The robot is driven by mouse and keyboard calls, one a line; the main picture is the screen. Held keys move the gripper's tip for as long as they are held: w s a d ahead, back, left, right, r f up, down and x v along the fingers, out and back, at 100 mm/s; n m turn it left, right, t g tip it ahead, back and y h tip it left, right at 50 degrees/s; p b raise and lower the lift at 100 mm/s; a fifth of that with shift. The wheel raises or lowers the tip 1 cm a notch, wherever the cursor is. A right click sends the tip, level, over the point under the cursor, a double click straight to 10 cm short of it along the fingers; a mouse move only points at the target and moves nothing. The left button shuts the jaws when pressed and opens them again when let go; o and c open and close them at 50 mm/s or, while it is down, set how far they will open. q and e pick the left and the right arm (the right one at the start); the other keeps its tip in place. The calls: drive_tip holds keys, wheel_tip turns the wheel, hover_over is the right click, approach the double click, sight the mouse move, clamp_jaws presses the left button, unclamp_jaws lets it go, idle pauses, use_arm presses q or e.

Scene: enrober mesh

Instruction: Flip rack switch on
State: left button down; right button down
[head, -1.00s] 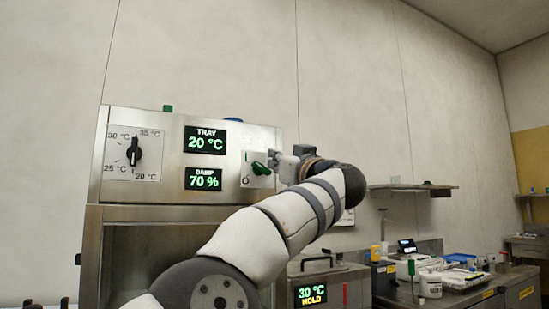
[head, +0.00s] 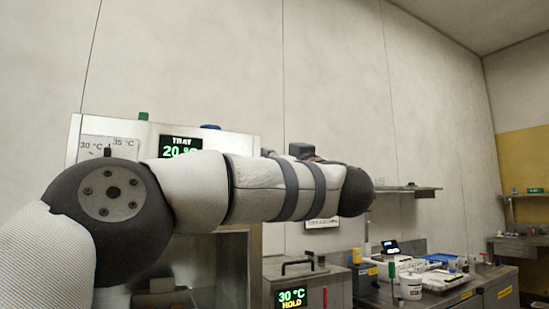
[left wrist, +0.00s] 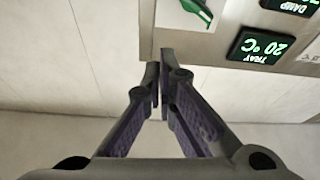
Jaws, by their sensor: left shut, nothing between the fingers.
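The rack switch, a green lever on a pale plate (left wrist: 176,14), shows at the top edge of the left wrist view (left wrist: 197,10); that view is upside down. In the head view my left arm hides the switch. The steel control panel (head: 235,143) shows above my arm, with the TRAY display (head: 180,147) partly covered. My left gripper (left wrist: 160,74) is shut and empty. Its fingertips appear near the panel's edge, apart from the lever in the picture; the depth gap is unclear. In the head view the fingers are hidden behind my arm. My right gripper is out of view.
A steel unit with a 30 °C HOLD display (head: 291,297) and a black handle stands below my arm. A wall shelf (head: 405,192) is to the right. A bench (head: 455,297) at lower right holds a white tub (head: 411,287) and trays. The wall above is clear.

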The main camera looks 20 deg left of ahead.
use_arm(q)
drive_tip(key=shift+s+d+f, duration=0.2)
drive_tip(key=shift+s+d, duration=0.25)
drive_tip(key=shift+s, duration=0.1)
drive_tip(key=shift+s+d+f, duration=0.15)
drive_tip(key=shift+s+d, duration=0.25)
drive_tip(key=shift+s, duration=0.15)
drive_tip(key=shift+s, duration=0.1)
